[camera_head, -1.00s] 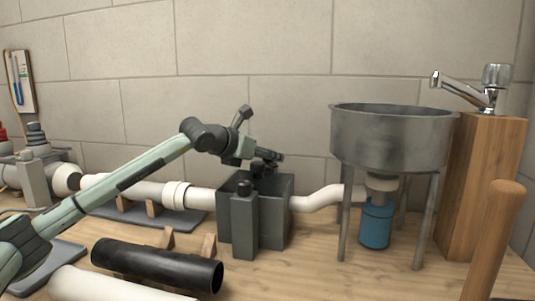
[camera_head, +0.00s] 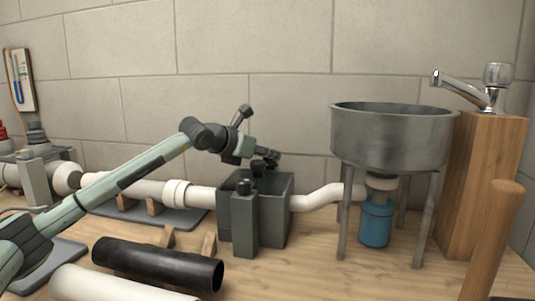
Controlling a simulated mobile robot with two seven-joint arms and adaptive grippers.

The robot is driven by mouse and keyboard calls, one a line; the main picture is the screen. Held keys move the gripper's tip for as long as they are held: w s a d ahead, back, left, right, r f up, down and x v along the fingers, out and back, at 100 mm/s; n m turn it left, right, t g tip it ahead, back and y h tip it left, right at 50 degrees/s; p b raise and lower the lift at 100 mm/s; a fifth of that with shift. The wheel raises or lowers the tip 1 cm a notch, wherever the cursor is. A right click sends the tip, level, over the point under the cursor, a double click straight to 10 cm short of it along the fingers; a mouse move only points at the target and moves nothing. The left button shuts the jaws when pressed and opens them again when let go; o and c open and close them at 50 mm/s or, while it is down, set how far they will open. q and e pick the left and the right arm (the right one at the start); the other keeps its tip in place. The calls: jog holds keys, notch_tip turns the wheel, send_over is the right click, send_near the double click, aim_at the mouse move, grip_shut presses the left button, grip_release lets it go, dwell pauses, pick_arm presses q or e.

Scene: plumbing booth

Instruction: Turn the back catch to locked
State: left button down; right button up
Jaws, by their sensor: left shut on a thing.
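A dark grey box-shaped clamp block (camera_head: 276,222) stands on the wooden bench, with the white pipe running into its left and out of its right. A small black knob (camera_head: 244,187) tops the post at its front. My left gripper (camera_head: 268,160) is over the back of the block, its fingers pointing down to the right. It is shut on a small dark piece at the block's back top, likely the back catch, which the fingers mostly hide. I cannot tell the catch's angle. My right gripper is not in view.
A grey metal basin (camera_head: 393,137) on legs stands right of the block, with a blue cup (camera_head: 376,222) under it. A black pipe (camera_head: 157,265) and a white pipe (camera_head: 110,287) lie in front. A wooden post with a tap (camera_head: 482,95) stands far right.

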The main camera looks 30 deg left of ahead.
pick_arm(q)
jog(key=shift+r+m+h, duration=0.1)
jog(key=shift+m+h, duration=0.2)
jog(key=m+g+h+p, duration=0.1)
jog(key=m+h, duration=0.1)
jog(key=h, duration=0.1)
jog(key=shift+a+m+p, duration=0.1)
jog(key=shift+m+p, duration=0.2)
jog(key=shift+p, duration=0.1)
jog(key=m+g+h, duration=0.2)
jog(key=h, duration=0.1)
jog(key=shift+m+p, duration=0.35)
jog(key=shift+m, duration=0.05)
jog(key=shift+m+g+h, duration=0.6)
jog(key=shift+m+g, duration=0.1)
jog(key=shift+m, duration=0.2)
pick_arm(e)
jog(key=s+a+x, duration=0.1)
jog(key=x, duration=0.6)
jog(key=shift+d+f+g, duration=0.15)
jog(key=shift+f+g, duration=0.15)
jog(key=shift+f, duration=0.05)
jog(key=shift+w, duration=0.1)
pick_arm(q)
jog(key=c, duration=1.3)
grip_release()
jog(key=shift+o, duration=0.2)
